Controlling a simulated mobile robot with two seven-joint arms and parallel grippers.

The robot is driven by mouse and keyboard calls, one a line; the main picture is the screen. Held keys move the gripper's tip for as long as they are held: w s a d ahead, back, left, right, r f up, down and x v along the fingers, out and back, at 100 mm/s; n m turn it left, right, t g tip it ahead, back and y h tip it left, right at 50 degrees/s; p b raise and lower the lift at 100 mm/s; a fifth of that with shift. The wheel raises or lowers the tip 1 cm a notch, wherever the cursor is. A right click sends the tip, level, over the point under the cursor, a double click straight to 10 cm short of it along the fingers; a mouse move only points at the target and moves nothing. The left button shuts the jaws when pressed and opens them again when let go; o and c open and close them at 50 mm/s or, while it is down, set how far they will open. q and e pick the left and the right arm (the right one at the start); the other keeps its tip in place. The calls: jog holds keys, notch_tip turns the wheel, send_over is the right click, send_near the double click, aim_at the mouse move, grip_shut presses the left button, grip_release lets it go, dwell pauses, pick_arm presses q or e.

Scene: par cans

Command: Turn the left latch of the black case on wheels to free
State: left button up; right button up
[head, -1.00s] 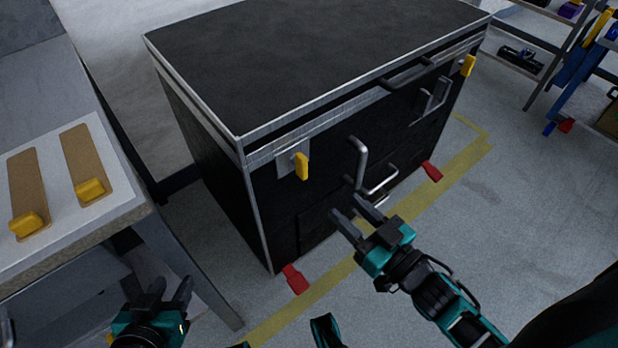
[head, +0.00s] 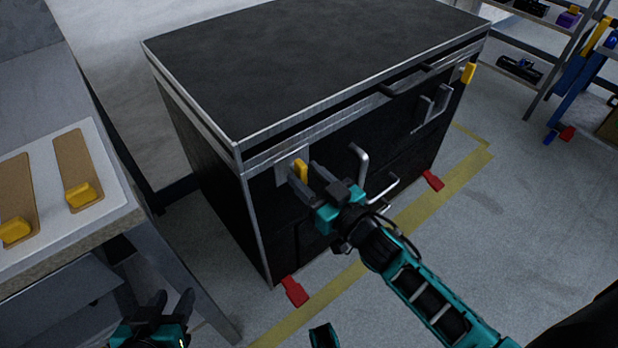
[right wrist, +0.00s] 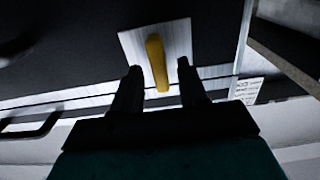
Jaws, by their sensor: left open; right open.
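The black case (head: 310,60) with metal edges stands in the middle of the head view. Its left latch is a yellow handle (head: 301,170) on a metal plate, on the front near the left corner. It points roughly up and down. In the right wrist view the yellow handle (right wrist: 156,62) lies between the fingers and slightly beyond their tips. My right gripper (head: 304,172) is open at the latch; contact cannot be told. Its fingers also show in the right wrist view (right wrist: 159,68). The right latch (head: 468,72) is yellow too. My left gripper (head: 172,298) is open, low at the left, away from the case.
A bench (head: 100,222) with yellow blocks in brown slots stands at the left. Metal handles (head: 361,165) stick out of the case front. Red pedals (head: 294,291) show at its base. Shelves (head: 560,50) stand at the back right.

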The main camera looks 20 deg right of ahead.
grip_shut()
